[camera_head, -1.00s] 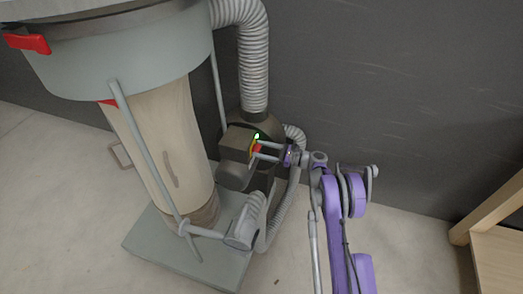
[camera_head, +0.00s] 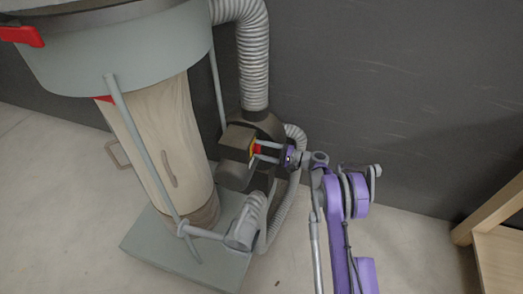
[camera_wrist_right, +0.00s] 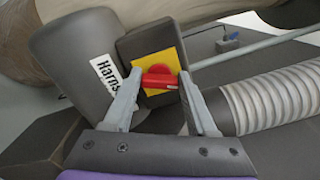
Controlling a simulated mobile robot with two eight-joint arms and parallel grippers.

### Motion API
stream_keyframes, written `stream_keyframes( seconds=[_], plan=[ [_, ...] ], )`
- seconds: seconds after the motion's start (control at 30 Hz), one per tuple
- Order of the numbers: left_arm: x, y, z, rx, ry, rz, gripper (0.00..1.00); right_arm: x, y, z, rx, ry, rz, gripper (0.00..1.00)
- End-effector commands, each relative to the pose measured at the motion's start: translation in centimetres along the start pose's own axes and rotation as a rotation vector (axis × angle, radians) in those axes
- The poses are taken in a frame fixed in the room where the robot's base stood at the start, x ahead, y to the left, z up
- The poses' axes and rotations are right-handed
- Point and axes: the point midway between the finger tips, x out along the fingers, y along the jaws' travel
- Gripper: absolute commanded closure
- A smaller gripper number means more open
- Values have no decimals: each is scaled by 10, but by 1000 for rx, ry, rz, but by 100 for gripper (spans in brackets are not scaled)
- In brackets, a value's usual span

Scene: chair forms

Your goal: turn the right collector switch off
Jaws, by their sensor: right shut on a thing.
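The collector switch is a red knob (camera_wrist_right: 160,81) on a yellow plate (camera_wrist_right: 155,66), fixed to a dark box (camera_head: 237,139) on the collector's motor housing. In the wrist view the knob's red handle lies roughly level across the picture. My right gripper (camera_head: 255,152) reaches in from the right and its fingers are shut on the knob, one at each end of the handle, as the wrist view (camera_wrist_right: 160,84) shows. No green light shows on the box. My left gripper is out of view.
The collector's tan bag (camera_head: 165,150) and grey base plate (camera_head: 190,262) stand left of the switch. A ribbed hose (camera_head: 253,70) rises above the housing. A dark wall (camera_head: 390,90) is behind. A wooden bench (camera_head: 495,225) stands at far right.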

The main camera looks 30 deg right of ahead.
Motion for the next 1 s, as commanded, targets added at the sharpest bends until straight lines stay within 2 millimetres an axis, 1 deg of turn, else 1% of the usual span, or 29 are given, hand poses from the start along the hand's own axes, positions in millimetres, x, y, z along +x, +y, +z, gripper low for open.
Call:
stream_keyframes(
  seconds=[0.2, 0.5, 0.7, 1.0],
  plan=[
    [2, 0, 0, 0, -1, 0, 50, -1, 2, 0, -185, 0, 1, 98],
    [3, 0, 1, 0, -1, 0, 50, -1, 2, -1, -363, 0, 1, 98],
    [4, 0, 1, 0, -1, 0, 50, -1, 2, -1, -422, 0, 1, 98],
    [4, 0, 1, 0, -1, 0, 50, -1, 2, -1, -444, 1, 1, 98]
  ],
)
